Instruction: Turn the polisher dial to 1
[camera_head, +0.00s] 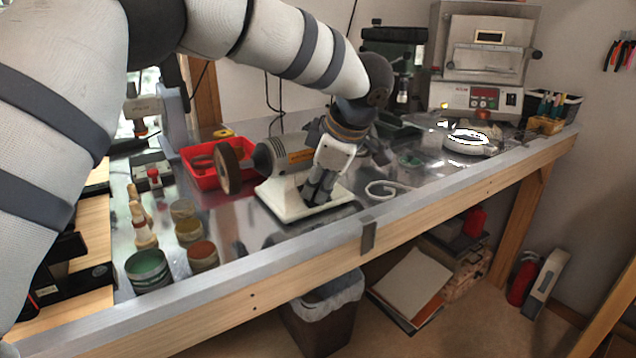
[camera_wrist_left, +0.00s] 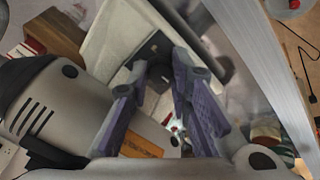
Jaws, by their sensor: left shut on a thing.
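The polisher (camera_head: 290,203) stands on the metal bench, with a cream base, a grey motor body and a brown wheel (camera_head: 228,168) on its left. My left gripper (camera_head: 318,192) reaches down from above to the front of the polisher's base, its fingers close together. In the left wrist view the purple-grey fingers (camera_wrist_left: 161,66) close around a small dark part, the dial (camera_wrist_left: 155,45), on the cream base (camera_wrist_left: 118,38). The fingers hide most of the dial, and its number setting cannot be read. My right gripper is not in view.
A red tray (camera_head: 193,172) sits behind the wheel. Several round tins, one of them green (camera_head: 147,269), stand at the bench's front left. A white coil (camera_head: 385,189) lies right of the polisher. The bench's raised front edge (camera_head: 420,208) runs close by.

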